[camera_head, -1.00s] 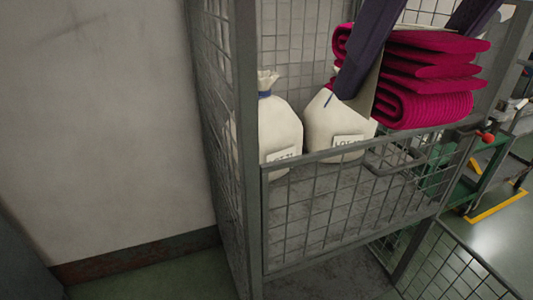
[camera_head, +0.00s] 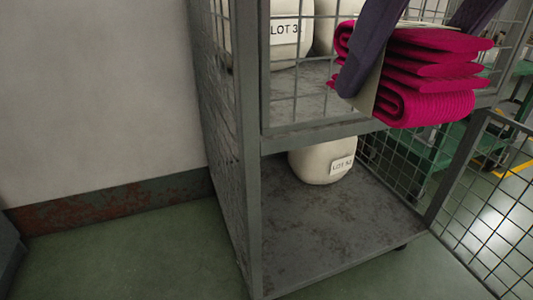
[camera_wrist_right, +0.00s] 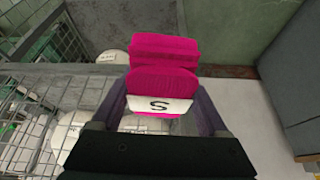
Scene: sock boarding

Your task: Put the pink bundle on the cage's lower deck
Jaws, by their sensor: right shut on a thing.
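The pink bundle (camera_head: 430,75) is a folded, ribbed stack with a pale band, marked S in the wrist view (camera_wrist_right: 160,104). My right gripper (camera_head: 372,72) has its dark fingers on either side of the band and is shut on the bundle. The bundle hangs clear in the air, in front of the cage's upper deck edge in the head view. The cage's lower deck (camera_head: 330,235) is grey and worn, below and left of the bundle, with its front open. A white sack (camera_head: 318,165) labelled LOT stands at its back. My left gripper is not in view.
White sacks (camera_head: 275,35) stand on the upper deck behind mesh. The upper deck's front beam (camera_head: 315,136) crosses above the lower deck. A mesh panel (camera_head: 490,190) stands at the right. The lower deck's front and middle are bare. A wall is at the left.

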